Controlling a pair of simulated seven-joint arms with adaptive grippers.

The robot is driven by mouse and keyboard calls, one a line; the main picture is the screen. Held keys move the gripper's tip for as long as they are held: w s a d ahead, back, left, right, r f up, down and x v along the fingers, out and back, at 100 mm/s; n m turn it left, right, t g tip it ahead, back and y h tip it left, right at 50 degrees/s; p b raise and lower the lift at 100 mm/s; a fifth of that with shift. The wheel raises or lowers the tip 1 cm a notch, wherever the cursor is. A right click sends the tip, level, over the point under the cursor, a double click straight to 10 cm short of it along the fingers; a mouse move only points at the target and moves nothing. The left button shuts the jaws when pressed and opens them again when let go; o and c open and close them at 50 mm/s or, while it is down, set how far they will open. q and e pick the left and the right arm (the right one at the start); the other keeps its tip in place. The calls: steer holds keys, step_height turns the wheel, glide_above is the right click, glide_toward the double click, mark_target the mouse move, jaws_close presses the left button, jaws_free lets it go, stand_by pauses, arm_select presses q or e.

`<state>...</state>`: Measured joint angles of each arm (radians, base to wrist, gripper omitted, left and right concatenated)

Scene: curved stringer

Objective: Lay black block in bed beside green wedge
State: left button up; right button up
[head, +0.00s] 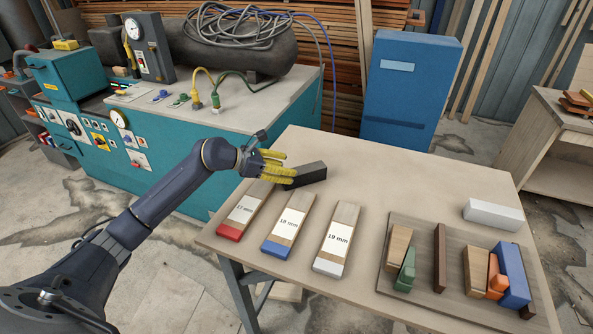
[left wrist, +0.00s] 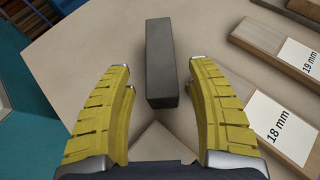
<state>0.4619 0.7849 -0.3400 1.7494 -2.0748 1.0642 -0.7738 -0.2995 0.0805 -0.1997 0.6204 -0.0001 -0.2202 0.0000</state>
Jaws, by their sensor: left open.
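The black block (head: 308,174) lies on the table near its back left part. My left gripper (head: 284,164), with yellow fingers, is at the block's left end in the head view. In the left wrist view the open fingers (left wrist: 159,70) stand apart on either side of the near end of the black block (left wrist: 162,55); contact is not visible. The green wedge (head: 405,274) sits in the brown bed (head: 424,243) at the right of the table, against a light wooden block (head: 398,247). My right gripper is not in view.
Three labelled wooden pieces, 17 mm (head: 243,211), 18 mm (head: 289,224) and 19 mm (head: 337,238), lie in front of the gripper. The bed also holds a dark divider (head: 440,258), an orange piece (head: 495,280) and a blue block (head: 513,275). A white block (head: 492,215) lies behind it.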

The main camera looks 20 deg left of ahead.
arm_select(q)
steer(key=v, duration=0.3)
steer(key=shift+s+a, duration=0.1)
steer(key=shift+a, duration=0.05)
steer(key=shift+o, duration=0.9)
steer(key=shift+s+a+r, duration=0.3)
steer(key=shift+s+r, duration=0.05)
steer(key=shift+s, duration=0.05)
